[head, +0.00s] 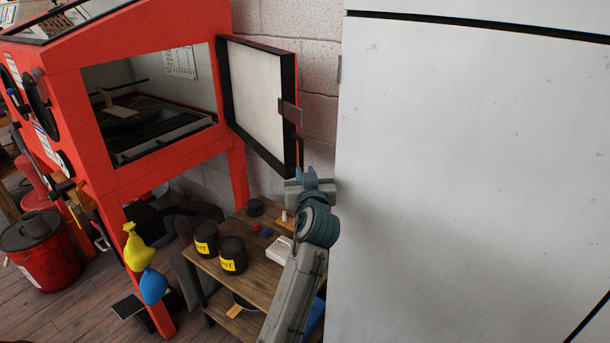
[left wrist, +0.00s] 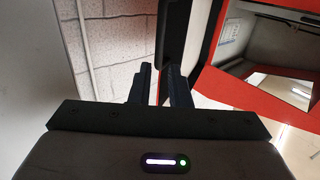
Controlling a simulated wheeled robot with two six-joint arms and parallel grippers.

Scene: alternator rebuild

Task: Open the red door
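The red cabinet (head: 165,168) stands at the left with its side opening uncovered. Its door (head: 255,95) is swung out wide on the right of the opening. The side facing me is a pale panel in a black frame, with a brownish plate (head: 291,112) on its free edge. My left gripper (head: 309,180) is by the lower free corner of the door. In the left wrist view its two fingers (left wrist: 158,86) are apart, with the door's dark edge (left wrist: 172,35) just beyond them. I cannot tell if they touch it. My right gripper is out of view.
A large white panel (head: 470,160) fills the right side, close to my left arm. Below is a low wooden bench (head: 262,278) with black tins (head: 232,255). A red bucket (head: 42,255) stands at the left. A block wall (head: 319,70) is behind the door.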

